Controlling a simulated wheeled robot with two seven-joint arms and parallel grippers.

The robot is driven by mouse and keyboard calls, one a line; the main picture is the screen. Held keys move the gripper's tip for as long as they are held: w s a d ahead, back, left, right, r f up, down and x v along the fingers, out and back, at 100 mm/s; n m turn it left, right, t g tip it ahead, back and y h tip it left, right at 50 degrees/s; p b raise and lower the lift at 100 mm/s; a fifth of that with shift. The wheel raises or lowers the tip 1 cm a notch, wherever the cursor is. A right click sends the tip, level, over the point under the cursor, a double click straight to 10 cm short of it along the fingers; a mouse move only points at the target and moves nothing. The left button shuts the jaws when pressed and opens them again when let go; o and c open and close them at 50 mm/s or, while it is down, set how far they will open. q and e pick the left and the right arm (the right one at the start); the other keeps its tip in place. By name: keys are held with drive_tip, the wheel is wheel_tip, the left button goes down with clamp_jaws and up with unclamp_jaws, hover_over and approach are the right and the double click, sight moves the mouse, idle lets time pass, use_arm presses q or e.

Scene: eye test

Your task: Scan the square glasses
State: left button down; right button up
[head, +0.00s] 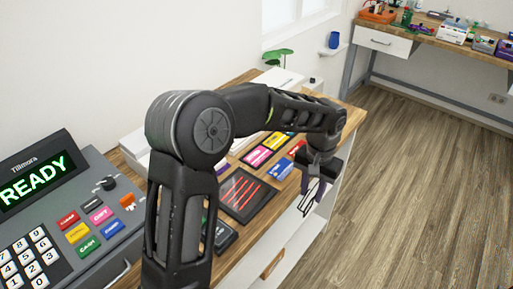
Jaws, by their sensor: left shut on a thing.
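My left arm crosses the middle of the head view, and its gripper (317,182) points down at the counter's right edge. It is shut on a thin dark-framed item (307,203) that looks like glasses. The fingers partly hide it, and I cannot tell the lens shape for sure. A dark scanner plate with red lines (251,194) lies flat on the counter, left of and apart from the gripper. The cash register (84,215) at the left has a screen (41,181) reading READY. My right gripper is not in view.
Pink, yellow and blue cards (258,156) lie on the wooden counter (283,190) behind the scanner. A dark device (226,236) sits in front of it. A plant (278,57) stands at the back. Another table (420,38) with goods is at upper right; the floor (410,190) between is clear.

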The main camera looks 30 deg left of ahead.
use_arm(q)
drive_tip(key=shift+s, duration=0.1)
drive_tip(key=shift+r, duration=0.1)
drive_tip(key=s+a+r+m+p, duration=0.1)
drive_tip(key=a+r+m, duration=0.1)
drive_tip(key=a, duration=0.1)
drive_tip(key=s+a+r+m+p, duration=0.1)
drive_tip(key=a+r+m, duration=0.1)
drive_tip(key=a, duration=0.1)
drive_tip(key=s+a+r+m+p, duration=0.1)
drive_tip(key=a+r, duration=0.1)
drive_tip(key=a, duration=0.1)
drive_tip(key=shift+s+a+r+m+p, duration=0.15)
drive_tip(key=shift+s+a+m+p, duration=0.15)
drive_tip(key=shift+s+m, duration=0.1)
drive_tip(key=s+a+r+m+p, duration=0.2)
drive_tip(key=s+a+r+m, duration=0.2)
drive_tip(key=a+m, duration=0.1)
drive_tip(key=shift+s+a, duration=0.35)
drive_tip(key=shift+a, duration=0.3)
drive_tip(key=shift+f, duration=0.15)
wheel_tip(320, 180, down, 7)
drive_tip(key=b, duration=0.5)
drive_tip(key=shift+b, duration=0.35)
